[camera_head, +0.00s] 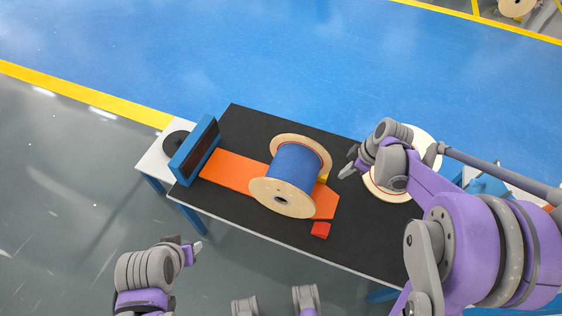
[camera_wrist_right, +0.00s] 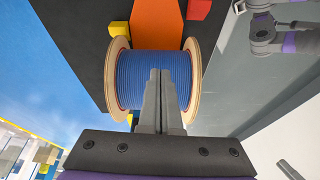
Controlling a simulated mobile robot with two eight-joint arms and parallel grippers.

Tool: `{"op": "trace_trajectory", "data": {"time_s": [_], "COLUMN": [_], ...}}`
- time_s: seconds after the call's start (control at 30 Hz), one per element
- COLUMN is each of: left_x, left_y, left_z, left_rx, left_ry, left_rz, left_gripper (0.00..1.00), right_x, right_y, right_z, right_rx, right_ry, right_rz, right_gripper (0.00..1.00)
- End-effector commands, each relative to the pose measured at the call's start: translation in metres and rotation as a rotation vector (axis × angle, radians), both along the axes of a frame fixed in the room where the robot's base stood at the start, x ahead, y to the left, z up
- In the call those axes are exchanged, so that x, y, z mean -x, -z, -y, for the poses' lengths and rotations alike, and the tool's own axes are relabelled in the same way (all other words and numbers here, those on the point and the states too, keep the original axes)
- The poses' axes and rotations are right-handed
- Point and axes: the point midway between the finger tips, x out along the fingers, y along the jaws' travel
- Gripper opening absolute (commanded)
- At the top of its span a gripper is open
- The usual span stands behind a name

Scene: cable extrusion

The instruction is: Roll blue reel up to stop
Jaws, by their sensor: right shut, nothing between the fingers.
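The blue reel (camera_head: 296,166), wound blue between two pale wooden flanges, lies on its side on an orange strip (camera_head: 226,171) on the black table top. A blue upright frame with a dark face (camera_head: 195,150) stands at the strip's left end, apart from the reel. My right gripper (camera_head: 348,167) is shut and empty just right of the reel. In the right wrist view its fingers (camera_wrist_right: 160,74) overlap the reel's blue winding (camera_wrist_right: 132,75); I cannot tell whether they touch. My left gripper (camera_head: 198,246) is off the table's front edge, far from the reel; its jaws are unclear.
A red block (camera_head: 320,230) lies in front of the strip's right end, and a yellow block (camera_head: 323,178) shows beside the reel. A pale reel (camera_head: 428,150) is partly hidden behind my right wrist. The strip between the blue reel and the frame is clear.

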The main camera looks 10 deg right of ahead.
Motion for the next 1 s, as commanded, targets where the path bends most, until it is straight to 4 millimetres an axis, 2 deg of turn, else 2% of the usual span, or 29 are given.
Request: {"op": "trace_trajectory", "data": {"time_s": [0.03, 0.13, 0.37, 0.57, 1.0], "left_x": [-0.001, -0.001, 0.0, 0.002, 0.005], "left_y": [-0.007, -0.009, -0.001, 0.014, 0.061], "left_z": [0.0, 0.0, 0.0, 0.0, 0.0], "left_rx": [0.0, 0.0, 0.0, 0.0, 0.0], "left_ry": [0.0, 0.0, 0.0, 0.0, 0.0], "left_rz": [0.002, 0.003, 0.0, -0.005, -0.02], "left_gripper": [0.5, 0.5, 0.5, 0.5, 0.5], "right_x": [-0.005, -0.009, -0.011, -0.015, -0.026], "right_y": [-0.002, 0.001, 0.012, 0.033, 0.095], "right_z": [0.006, 0.01, 0.008, 0.002, -0.017], "right_rx": [-0.005, -0.012, -0.013, -0.012, -0.012], "right_ry": [-0.024, -0.062, -0.074, -0.075, -0.074], "right_rz": [0.007, 0.016, 0.017, 0.017, 0.016], "right_gripper": [0.0, 0.0, 0.0, 0.0, 0.0]}}
